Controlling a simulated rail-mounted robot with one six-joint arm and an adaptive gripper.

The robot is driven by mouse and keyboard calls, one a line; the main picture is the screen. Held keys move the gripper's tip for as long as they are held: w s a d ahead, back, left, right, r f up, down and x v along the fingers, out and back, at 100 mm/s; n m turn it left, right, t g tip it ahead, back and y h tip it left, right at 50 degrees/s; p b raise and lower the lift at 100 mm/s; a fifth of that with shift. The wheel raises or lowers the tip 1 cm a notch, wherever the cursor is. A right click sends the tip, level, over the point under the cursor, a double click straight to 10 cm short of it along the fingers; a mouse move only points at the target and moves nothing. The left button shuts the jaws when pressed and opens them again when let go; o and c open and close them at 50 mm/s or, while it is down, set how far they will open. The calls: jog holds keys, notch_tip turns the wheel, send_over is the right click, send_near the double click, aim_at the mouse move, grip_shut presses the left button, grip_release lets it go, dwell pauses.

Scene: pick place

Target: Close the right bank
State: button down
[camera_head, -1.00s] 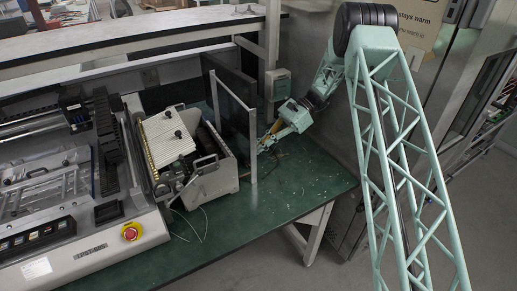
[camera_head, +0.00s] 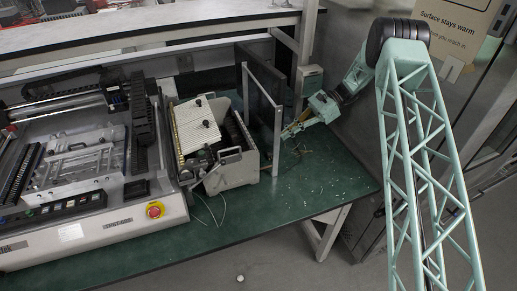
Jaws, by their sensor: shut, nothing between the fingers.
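A grey box (camera_head: 235,172) stands on the green bench beside the printer-like machine. A cream ribbed bank (camera_head: 197,125) with small black knobs sits tilted at its left side. A dark bank (camera_head: 236,132) shows inside the box on the right. An upright dark panel in a pale frame (camera_head: 277,140) stands at the box's right side. My gripper (camera_head: 288,133) is shut and empty, low over the bench just right of the frame post. Its fingertips are small and partly hard to make out. Whether it touches the frame cannot be told.
A large machine (camera_head: 90,160) with a red stop button (camera_head: 155,210) fills the left of the green bench (camera_head: 315,178). A thin white cable lies in front of the box.

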jog(key=shift+a+f, duration=0.1)
jog(key=shift+a, duration=0.05)
jog(key=shift+s+a+r+b+x, duration=0.15)
jog(key=shift+r+x, duration=0.15)
jog(key=shift+x, duration=1.9)
jog(key=shift+a+r+b+x, duration=0.15)
jog(key=shift+r+x, duration=0.15)
jog(key=shift+x, duration=1.9)
jog(key=shift+s+a+r+x, duration=0.15)
jog(key=shift+r+x, duration=0.15)
jog(key=shift+x, duration=1.9)
